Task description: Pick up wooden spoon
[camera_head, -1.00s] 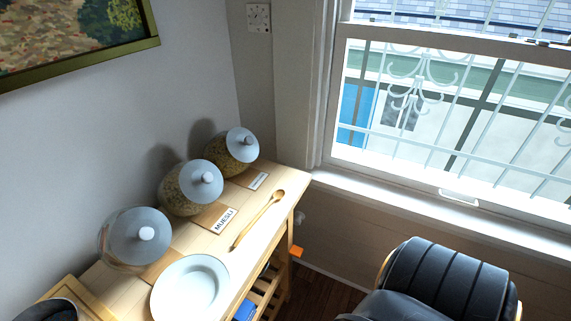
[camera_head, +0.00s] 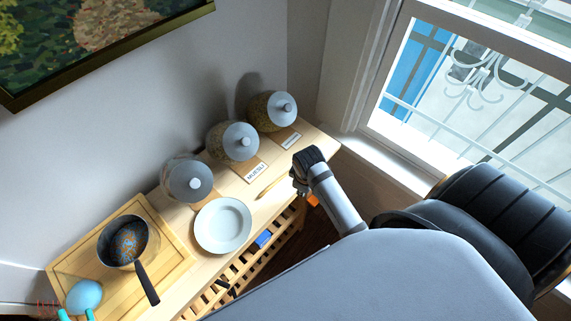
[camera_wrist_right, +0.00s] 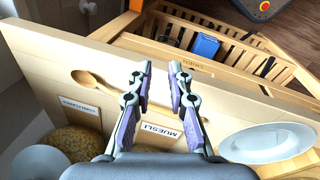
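The wooden spoon (camera_head: 270,187) lies on the light wooden table in front of the jars. In the head view my right arm hides its bowl end. In the right wrist view the spoon (camera_wrist_right: 90,79) shows its bowl at left, and its handle runs right, passing behind my fingers. My right gripper (camera_wrist_right: 160,70) is open and empty, its fingers apart over the handle side of the spoon. It also shows in the head view (camera_head: 299,179) at the table's front edge. I cannot tell its exact height above the spoon. My left gripper is not in view.
A white plate (camera_head: 222,225), a muesli label (camera_head: 256,173) and lidded jars (camera_head: 232,142) stand near the spoon. A pan (camera_head: 123,240) sits on a cutting board (camera_head: 177,246) at the left.

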